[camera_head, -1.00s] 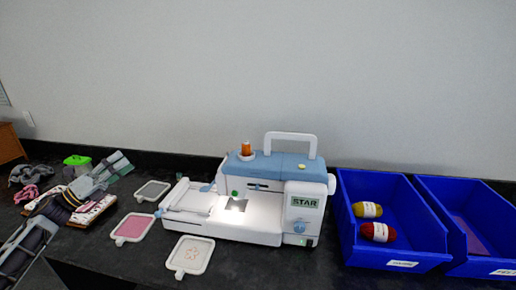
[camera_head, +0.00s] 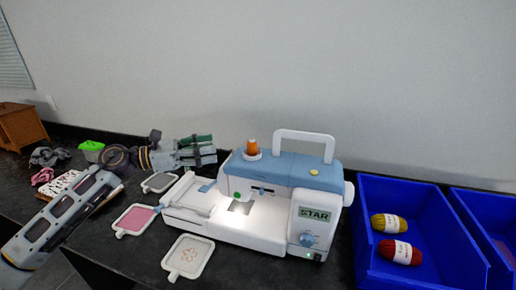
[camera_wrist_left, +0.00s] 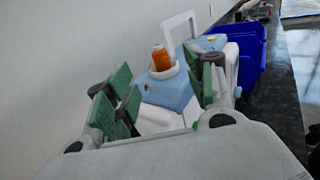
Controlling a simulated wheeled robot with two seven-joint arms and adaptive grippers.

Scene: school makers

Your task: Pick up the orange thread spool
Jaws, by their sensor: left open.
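The orange thread spool (camera_head: 252,147) stands upright on the white spool seat on top of the blue and white sewing machine (camera_head: 315,178). My left gripper (camera_head: 208,151) is open, just left of the spool and apart from it, with its fingers pointing toward the machine. In the left wrist view the spool (camera_wrist_left: 161,58) shows beyond and between the spread green-padded fingers of the left gripper (camera_wrist_left: 165,92). Nothing is between the fingers. My right gripper is out of view.
Blue bins (camera_head: 366,248) stand right of the machine; one holds yellow yarn (camera_head: 389,223) and red yarn (camera_head: 399,252). Embroidery hoops (camera_head: 188,258) lie in front and left. The wall is close behind the machine.

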